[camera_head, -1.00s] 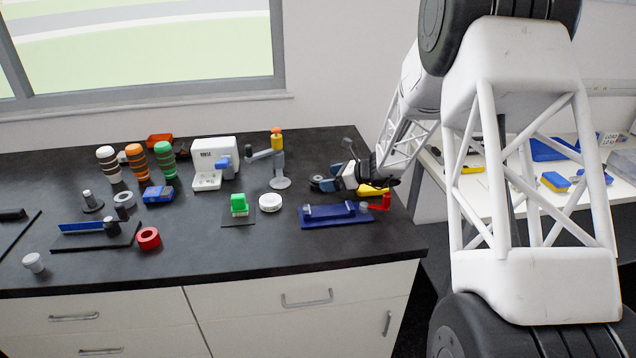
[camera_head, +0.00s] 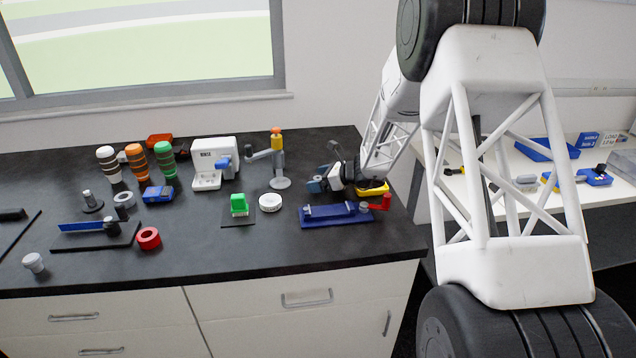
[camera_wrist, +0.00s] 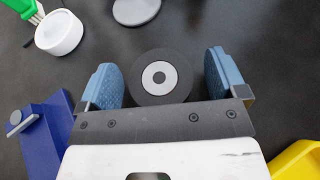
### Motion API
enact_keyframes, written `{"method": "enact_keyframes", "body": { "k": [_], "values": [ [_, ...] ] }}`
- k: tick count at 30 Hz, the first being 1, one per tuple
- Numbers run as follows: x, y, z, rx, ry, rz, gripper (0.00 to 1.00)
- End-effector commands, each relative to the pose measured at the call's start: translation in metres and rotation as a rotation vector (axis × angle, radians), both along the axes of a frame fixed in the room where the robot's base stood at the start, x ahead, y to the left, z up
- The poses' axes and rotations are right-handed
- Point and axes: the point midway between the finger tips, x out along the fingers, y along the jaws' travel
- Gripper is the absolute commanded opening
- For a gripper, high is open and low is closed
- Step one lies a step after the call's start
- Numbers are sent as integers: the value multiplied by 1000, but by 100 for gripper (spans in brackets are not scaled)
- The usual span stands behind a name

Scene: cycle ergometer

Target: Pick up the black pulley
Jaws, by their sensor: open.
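The black pulley (camera_wrist: 160,77) is a round dark disc with a pale grey ring and a small dark centre. In the wrist view it lies on the dark worktop between the two blue finger pads of my gripper (camera_wrist: 161,62). The fingers are open, one on each side, with a gap showing to each. I cannot tell the height difference between fingers and pulley. In the head view my gripper (camera_head: 322,181) is low over the right part of the worktop, and I cannot make out the pulley there.
A blue fixture (camera_head: 325,219) with a red handle (camera_head: 382,203) is in front of my gripper. A yellow object (camera_head: 373,189) is right beside it. A grey stand (camera_head: 279,165) and a white round piece (camera_head: 270,202) are to the left. The front centre of the worktop (camera_head: 215,262) is clear.

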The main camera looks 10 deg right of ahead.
Motion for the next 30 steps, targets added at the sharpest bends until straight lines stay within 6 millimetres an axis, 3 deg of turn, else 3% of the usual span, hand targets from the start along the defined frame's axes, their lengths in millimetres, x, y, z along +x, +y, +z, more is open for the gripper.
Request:
{"method": "enact_keyframes", "body": {
  "k": [3, 14, 30],
  "values": [
    [0, 0, 0, 0, 0, 0, 88],
    [0, 0, 0, 0, 0, 0, 32],
    [0, 0, 13, 0, -2, 0, 32]
  ]
}}
